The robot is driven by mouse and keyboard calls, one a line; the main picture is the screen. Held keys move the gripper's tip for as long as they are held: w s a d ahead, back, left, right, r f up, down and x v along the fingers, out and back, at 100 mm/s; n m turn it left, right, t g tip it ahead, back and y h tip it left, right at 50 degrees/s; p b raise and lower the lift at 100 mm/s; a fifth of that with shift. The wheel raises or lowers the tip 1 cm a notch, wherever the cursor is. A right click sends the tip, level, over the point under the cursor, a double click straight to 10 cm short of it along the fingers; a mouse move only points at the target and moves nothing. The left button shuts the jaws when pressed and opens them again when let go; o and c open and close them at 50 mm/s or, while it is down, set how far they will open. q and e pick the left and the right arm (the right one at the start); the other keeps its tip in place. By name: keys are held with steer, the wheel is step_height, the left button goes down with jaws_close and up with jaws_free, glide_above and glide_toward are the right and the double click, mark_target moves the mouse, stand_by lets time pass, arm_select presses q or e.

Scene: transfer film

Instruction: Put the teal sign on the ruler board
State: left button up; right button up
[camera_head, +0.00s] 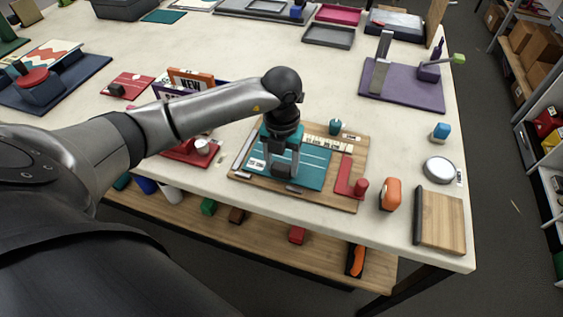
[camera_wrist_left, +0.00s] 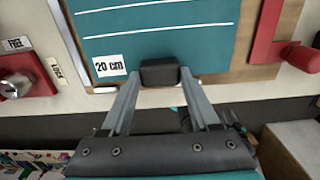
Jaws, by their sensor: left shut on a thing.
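The teal sign (camera_head: 313,167) is a flat teal plate with white lines and a dark grip block. It lies over the wooden ruler board (camera_head: 340,201), apparently flat; I cannot tell whether a small gap remains under it. My left gripper (camera_head: 282,171) points down and is shut on the dark block. In the left wrist view, the block (camera_wrist_left: 158,73) sits between the fingertips (camera_wrist_left: 160,79) at the edge of the teal sign (camera_wrist_left: 185,45), beside a "20 cm" label (camera_wrist_left: 109,66). My right gripper is not in view.
A red L-shaped piece (camera_head: 346,183) lies on the board's right side. An orange object (camera_head: 390,194), a wooden block (camera_head: 441,220) and a round silver-rimmed disc (camera_head: 438,169) stand to the right. A red base (camera_head: 184,152) is at left. A purple board (camera_head: 403,91) lies behind.

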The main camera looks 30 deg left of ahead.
arm_select(q)
steer(key=o, duration=1)
steer(key=shift+f, duration=0.15)
steer(key=shift+c, duration=0.2)
steer(key=o, duration=0.5)
step_height(320, 180, up, 12)
steer(key=shift+r, duration=0.25)
